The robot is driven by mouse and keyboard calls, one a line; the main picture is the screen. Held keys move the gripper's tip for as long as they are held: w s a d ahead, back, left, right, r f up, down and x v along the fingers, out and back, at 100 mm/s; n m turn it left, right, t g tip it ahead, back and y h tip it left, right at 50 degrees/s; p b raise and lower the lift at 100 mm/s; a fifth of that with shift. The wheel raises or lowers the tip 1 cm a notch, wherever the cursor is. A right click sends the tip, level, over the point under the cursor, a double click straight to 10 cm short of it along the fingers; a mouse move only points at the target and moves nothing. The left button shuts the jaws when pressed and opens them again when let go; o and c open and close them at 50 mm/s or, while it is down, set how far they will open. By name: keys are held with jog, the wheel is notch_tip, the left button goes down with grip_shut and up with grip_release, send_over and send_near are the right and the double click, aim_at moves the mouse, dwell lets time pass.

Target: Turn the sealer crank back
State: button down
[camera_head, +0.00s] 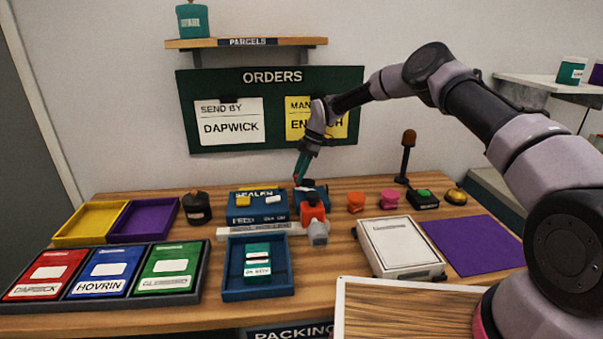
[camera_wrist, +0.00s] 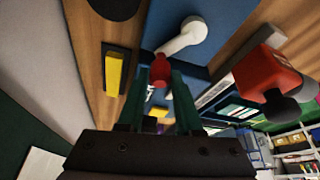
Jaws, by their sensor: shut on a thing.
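The sealer (camera_head: 257,208) is a blue machine labelled SEALER and FEED, at the back middle of the table. Its crank shows in the wrist view as a white arm (camera_wrist: 183,37) with a red knob (camera_wrist: 160,70) at its end. My gripper (camera_wrist: 158,80) has its two green fingers on either side of the red knob and is shut on it. In the head view my gripper (camera_head: 299,178) reaches down at the sealer's right part. There the crank is small and mostly hidden by my gripper.
An orange-red and grey part (camera_head: 314,218) stands just right of the sealer. A blue tray (camera_head: 258,292) with a teal packet lies in front. A white scale-like box (camera_head: 400,247), a purple mat (camera_head: 472,244) and a microphone-like post (camera_head: 405,155) are to the right.

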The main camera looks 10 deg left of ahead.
jog(key=n, duration=0.1)
jog(key=s+n+g+h, duration=0.1)
jog(key=n, duration=0.1)
jog(key=shift+s+a, duration=0.15)
jog(key=shift+s, duration=0.1)
jog(key=shift+s+n+g+h, duration=0.2)
jog(key=shift+s+n, duration=0.1)
jog(key=shift+n, duration=0.5)
jog(key=shift+s+n+g+h, duration=0.1)
jog(key=shift+s+n+h, duration=0.15)
jog(key=shift+n, duration=0.55)
jog(key=c, duration=0.6)
grip_release()
jog(key=v, duration=1)
jog(key=shift+w+d+r, duration=0.2)
jog(key=shift+r, duration=0.15)
